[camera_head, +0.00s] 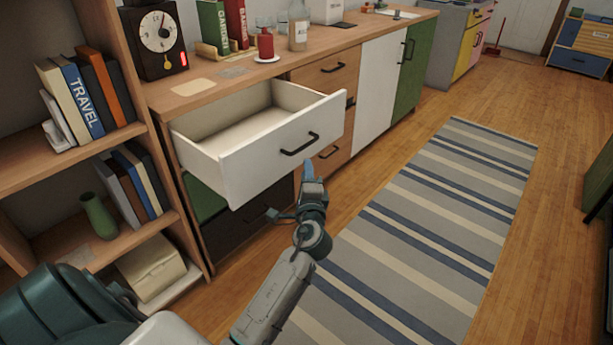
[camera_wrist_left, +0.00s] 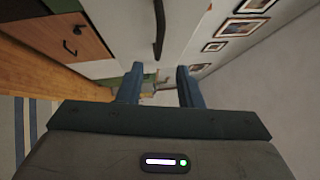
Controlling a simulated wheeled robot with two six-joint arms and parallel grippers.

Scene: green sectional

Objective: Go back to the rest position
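My left arm reaches up from the bottom of the head view. My left gripper (camera_head: 308,170) is just in front of and below the black handle (camera_head: 300,143) of the open white drawer (camera_head: 265,160). In the left wrist view my left gripper (camera_wrist_left: 158,82) has its two blue fingers apart with nothing between them. The dark drawer handle (camera_wrist_left: 159,30) lies ahead of the fingers, apart from them. The drawer is pulled out and looks empty inside. My right gripper is not in either view.
A bookshelf (camera_head: 150,130) with books and a green vase (camera_head: 98,215) stands at the left. The wooden counter (camera_head: 350,45) holds a clock (camera_head: 158,42), books and bottles. A striped rug (camera_head: 440,215) lies on the open floor to the right.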

